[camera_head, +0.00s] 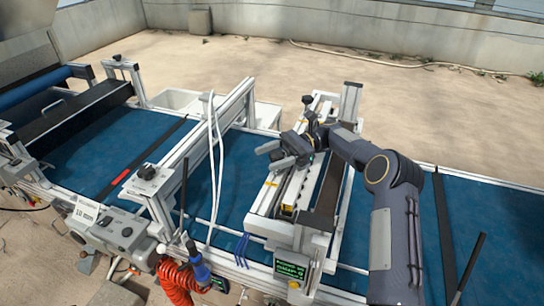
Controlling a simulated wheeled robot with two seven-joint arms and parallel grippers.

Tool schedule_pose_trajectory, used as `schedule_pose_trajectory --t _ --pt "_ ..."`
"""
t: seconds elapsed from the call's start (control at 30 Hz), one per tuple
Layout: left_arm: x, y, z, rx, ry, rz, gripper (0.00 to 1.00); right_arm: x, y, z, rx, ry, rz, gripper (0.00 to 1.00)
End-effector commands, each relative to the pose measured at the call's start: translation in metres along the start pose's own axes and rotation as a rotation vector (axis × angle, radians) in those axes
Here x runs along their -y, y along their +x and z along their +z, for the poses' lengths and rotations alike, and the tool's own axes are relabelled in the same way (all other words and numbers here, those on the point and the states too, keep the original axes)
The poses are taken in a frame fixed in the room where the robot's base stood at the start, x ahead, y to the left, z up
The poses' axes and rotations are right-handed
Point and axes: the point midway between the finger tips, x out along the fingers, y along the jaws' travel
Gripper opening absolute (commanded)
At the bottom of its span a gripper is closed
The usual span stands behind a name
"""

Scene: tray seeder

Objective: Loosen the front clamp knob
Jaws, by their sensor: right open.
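A black knob (147,172) sits on a white bracket at the front end of a crossbeam, left of centre. Another black knob (307,99) stands at the back of the seeder head (262,222). I cannot tell which knob is the front clamp knob; it may be hidden by my gripper. My right gripper (268,156) is over the seeder head, its fingers pointing left. It is open, and I see nothing held between its fingers. My left gripper is not in view.
A blue conveyor belt (228,185) runs across under the white frames. White hoses (213,130) hang beside the crossbeam. A coiled red hose (175,280) and a small display (290,268) are at the front. Open floor (260,60) lies behind.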

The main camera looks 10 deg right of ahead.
Motion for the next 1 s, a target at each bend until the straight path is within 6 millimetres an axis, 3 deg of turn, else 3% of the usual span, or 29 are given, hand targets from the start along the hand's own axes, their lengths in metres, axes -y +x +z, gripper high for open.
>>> schedule_pose_trajectory --t 0.23,0.4,0.73,1.0 --pt "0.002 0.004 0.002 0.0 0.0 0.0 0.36 0.0 0.0 0.003 -0.001 0.0 0.0 0.59" --pt "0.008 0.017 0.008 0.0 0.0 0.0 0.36 0.0 0.0 0.027 -0.003 -0.006 0.0 0.59" --pt "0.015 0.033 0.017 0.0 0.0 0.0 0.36 -0.046 0.027 0.091 -0.004 -0.004 0.0 0.59" --pt "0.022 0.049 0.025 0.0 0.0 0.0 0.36 -0.095 0.056 0.114 -0.002 -0.001 -0.001 0.59"
